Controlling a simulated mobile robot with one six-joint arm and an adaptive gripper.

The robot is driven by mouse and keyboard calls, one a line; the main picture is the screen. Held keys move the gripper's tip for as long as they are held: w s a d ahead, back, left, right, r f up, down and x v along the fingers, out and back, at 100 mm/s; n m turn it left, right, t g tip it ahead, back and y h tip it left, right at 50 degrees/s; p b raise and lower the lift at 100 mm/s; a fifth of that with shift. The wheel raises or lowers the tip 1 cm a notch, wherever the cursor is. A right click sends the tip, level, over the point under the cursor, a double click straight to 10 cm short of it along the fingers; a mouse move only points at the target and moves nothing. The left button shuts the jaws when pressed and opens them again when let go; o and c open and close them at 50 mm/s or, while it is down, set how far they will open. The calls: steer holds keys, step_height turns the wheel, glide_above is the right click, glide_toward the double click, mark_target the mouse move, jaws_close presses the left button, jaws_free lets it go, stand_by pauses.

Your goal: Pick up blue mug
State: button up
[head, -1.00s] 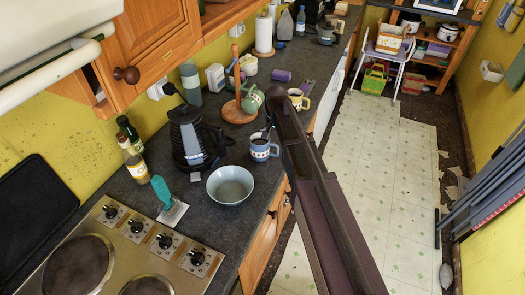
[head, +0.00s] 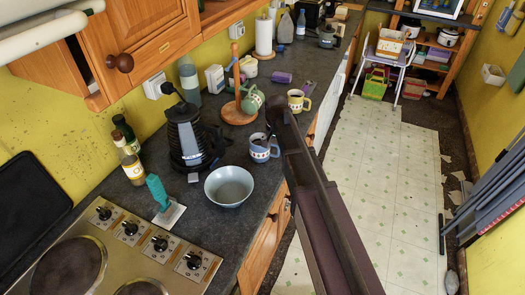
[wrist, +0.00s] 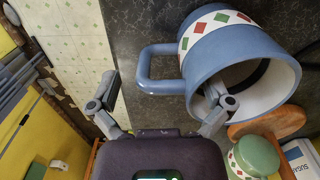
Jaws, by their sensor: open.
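The blue mug (head: 261,152) has a pale band with coloured diamonds. It stands upright on the dark counter, beside the light blue bowl. In the wrist view the mug (wrist: 215,62) fills the upper right, with its handle (wrist: 160,82) reaching left. My gripper (wrist: 162,92) is open, with one finger left of the handle and the other overlapping the mug's mouth. The handle lies between the fingers in the picture; I cannot tell whether either finger touches the mug. In the head view my arm hides part of the area around the gripper.
The bowl (head: 229,187) stands in front of the mug and a kettle (head: 188,138) to its left. A yellow mug (head: 298,101) and a wooden mug stand (head: 238,113) with a green mug (head: 253,101) are behind. The counter edge is just to the right.

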steer(key=c, duration=1.3)
steer(key=shift+r, duration=0.2)
step_height(320, 180, up, 10)
steer(key=p, duration=1)
steer(key=shift+f, duration=0.2)
